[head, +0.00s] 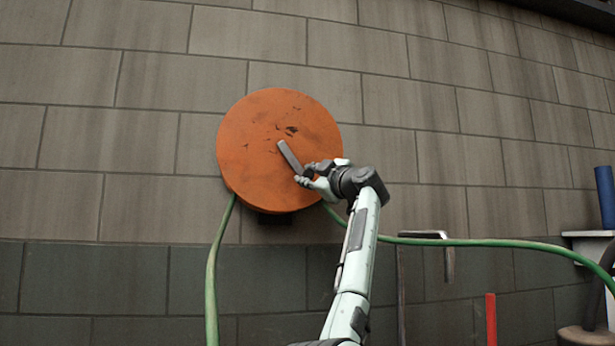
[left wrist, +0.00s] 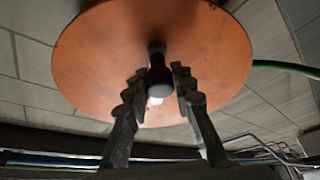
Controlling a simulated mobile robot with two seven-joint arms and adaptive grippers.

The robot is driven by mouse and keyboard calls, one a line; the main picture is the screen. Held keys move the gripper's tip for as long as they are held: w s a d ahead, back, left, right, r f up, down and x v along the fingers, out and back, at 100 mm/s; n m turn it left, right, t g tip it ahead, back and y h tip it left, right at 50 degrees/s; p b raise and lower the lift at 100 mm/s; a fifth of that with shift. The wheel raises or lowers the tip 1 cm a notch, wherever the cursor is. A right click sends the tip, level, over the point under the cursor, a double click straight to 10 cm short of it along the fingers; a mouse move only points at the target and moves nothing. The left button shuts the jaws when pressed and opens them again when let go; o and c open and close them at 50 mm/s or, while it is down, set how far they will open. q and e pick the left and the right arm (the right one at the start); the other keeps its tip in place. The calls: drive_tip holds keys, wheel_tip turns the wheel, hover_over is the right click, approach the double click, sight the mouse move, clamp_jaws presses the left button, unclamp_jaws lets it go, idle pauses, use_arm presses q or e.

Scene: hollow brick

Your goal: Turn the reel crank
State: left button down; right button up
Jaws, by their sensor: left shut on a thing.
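The round orange reel (head: 258,150) is mounted on the block wall, its face scuffed with dark marks. Its grey crank (head: 289,156) slants from near the middle of the face down to the right. My left gripper (head: 308,177) is at the crank's lower end, shut on its handle. In the left wrist view, the dark crank handle (left wrist: 159,77) stands between the two fingers of my left gripper (left wrist: 155,85), with the orange reel (left wrist: 95,55) behind. The exact finger contact is hard to make out. My right gripper is not in view.
A green hose (head: 212,275) hangs below the reel, and another stretch runs right along the wall. A red post (head: 491,318), a grey bent bar (head: 448,258) and a blue cylinder (head: 605,197) are at the right. The wall left of the reel is clear.

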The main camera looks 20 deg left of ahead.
use_arm(q)
drive_tip(key=c, duration=1.3)
unclamp_jaws()
drive_tip(key=shift+o, duration=0.2)
drive_tip(key=v, duration=1.2)
